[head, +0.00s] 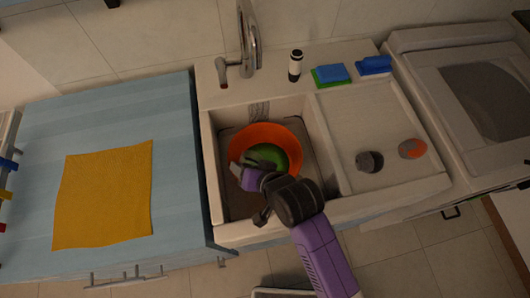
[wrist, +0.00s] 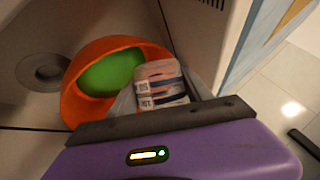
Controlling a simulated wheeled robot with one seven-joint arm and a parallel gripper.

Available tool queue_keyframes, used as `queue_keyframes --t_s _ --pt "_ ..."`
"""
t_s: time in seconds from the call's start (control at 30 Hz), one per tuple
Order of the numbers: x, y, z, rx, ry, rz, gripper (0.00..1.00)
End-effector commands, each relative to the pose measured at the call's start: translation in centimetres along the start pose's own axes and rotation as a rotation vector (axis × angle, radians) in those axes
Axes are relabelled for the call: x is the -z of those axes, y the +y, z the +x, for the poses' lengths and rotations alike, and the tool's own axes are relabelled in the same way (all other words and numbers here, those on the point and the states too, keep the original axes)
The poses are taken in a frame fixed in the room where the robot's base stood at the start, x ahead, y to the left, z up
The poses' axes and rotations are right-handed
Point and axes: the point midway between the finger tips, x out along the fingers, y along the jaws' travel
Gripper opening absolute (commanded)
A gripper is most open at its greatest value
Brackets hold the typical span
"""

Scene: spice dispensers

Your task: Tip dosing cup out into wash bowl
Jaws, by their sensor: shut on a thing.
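The wash bowl is orange (head: 262,133) and sits in the left sink basin, with a green thing (head: 290,155) inside it. The bowl also shows in the wrist view (wrist: 80,105), at the left of my fingers, with the green thing (wrist: 112,72) in it. My gripper (head: 240,170) is over the near left part of the bowl in the head view. It is shut on a small pale thing with pink and dark bands (wrist: 160,85), which seems to be the dosing cup. Its opening and contents are hidden, and I cannot tell its tilt.
A tap (head: 248,45) stands behind the basin. A black-and-white bottle (head: 295,65) and green and blue sponges (head: 331,74) sit on the back ledge. The drainer (head: 345,120) at right holds two small round things. A blue counter (head: 180,150) with a yellow cloth (head: 103,195) lies left.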

Motion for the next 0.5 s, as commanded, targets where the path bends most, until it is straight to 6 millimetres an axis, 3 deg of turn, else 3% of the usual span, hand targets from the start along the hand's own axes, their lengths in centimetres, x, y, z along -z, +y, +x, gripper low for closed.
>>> queue_keyframes --t_s 0.1,0.37,0.5 --pt "-0.7 0.1 0.4 -0.022 0.059 -0.058 0.1" --pt "-0.4 -1.8 -1.8 -0.063 0.167 -0.157 0.1" --pt "-0.8 -2.1 -2.0 -0.084 0.222 -0.206 0.1"
